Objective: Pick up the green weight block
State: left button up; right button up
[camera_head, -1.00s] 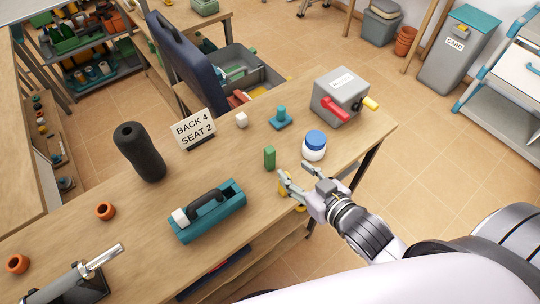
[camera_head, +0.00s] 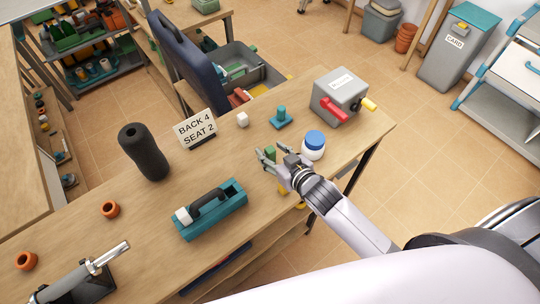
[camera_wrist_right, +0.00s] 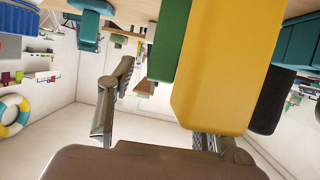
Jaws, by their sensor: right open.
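The green weight block (camera_head: 270,153) stands upright on the workbench, partly hidden by my right gripper (camera_head: 271,159). The gripper is open, its fingers around or close beside the block; contact cannot be told. In the right wrist view the green block (camera_wrist_right: 169,40) appears beyond and between the open fingers (camera_wrist_right: 155,115). A larger yellow block (camera_wrist_right: 215,65) is nearer that camera and covers part of the right-hand finger. In the head view the yellow block (camera_head: 283,190) shows just beside the gripper, mostly hidden. My left gripper is not in view.
A white jar with a blue lid (camera_head: 314,141) stands close right of the gripper.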

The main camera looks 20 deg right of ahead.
jog(key=shift+c, duration=0.6)
jog(key=shift+w, duration=0.1)
grip_shut()
